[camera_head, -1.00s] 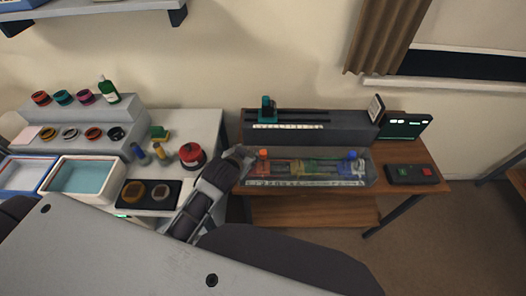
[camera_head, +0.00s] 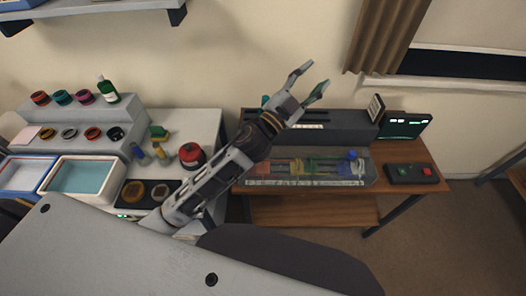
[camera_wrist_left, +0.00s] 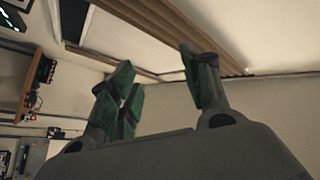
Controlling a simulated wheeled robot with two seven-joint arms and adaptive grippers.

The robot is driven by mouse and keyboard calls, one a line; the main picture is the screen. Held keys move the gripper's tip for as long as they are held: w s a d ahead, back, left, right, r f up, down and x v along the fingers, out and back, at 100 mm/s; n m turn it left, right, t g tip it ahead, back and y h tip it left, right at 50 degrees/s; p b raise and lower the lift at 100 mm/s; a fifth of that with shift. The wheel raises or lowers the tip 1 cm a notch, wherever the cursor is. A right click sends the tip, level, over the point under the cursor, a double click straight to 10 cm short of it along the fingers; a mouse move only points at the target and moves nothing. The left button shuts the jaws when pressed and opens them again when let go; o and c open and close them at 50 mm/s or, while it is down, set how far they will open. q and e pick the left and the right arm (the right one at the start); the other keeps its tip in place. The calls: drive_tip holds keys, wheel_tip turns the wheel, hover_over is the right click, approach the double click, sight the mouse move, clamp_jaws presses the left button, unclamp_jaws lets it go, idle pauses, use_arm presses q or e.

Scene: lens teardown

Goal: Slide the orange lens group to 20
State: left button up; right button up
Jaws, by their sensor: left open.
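The lens bench (camera_head: 362,178) is a long clear-fronted housing with a pale scale strip (camera_head: 305,183) along its front. Inside, an orange lens part (camera_head: 296,167) shows at the left, beside green and yellow parts (camera_head: 318,167). A blue knob (camera_head: 351,155) stands at the right. The orange knob is hidden behind my left arm. The scale figures are too small to read. My left gripper (camera_head: 316,78) is open and empty, raised above and behind the bench, apart from the lens parts. In the left wrist view its spread fingers (camera_wrist_left: 158,82) face wall and curtain. My right gripper is not in view.
A screen (camera_head: 405,126) and a button box (camera_head: 411,173) are at the right. Rings, bottles and trays crowd the left table (camera_head: 205,125).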

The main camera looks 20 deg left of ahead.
use_arm(q)
drive_tip(key=s+d+r+m+g+h, duration=0.1)
drive_tip(key=s+d+m+g+h, duration=0.4)
drive_tip(key=m, duration=0.3)
drive_tip(key=s+d+r+m+g+h, duration=0.25)
drive_tip(key=d+m+g+h, duration=0.25)
drive_tip(key=d+m+g, duration=0.25)
drive_tip(key=s+f+m+g+y, duration=0.4)
drive_tip(key=f+m+g+y, duration=0.3)
drive_tip(key=f, duration=0.4)
drive_tip(key=w+a+f+m+g+y, duration=0.1)
drive_tip(key=w+a+f+m+y, duration=0.15)
drive_tip(key=a+f+y, duration=0.55)
drive_tip(key=w+a+f+n+t+y, duration=0.1)
drive_tip(key=w+a+y, duration=0.4)
drive_tip(key=a, duration=1.1)
drive_tip(key=shift+w+a+f+n+y, duration=0.15)
drive_tip(key=shift+w+n+y, duration=0.25)
drive_tip(key=shift+n, duration=0.5)
drive_tip(key=shift+f, duration=0.15)
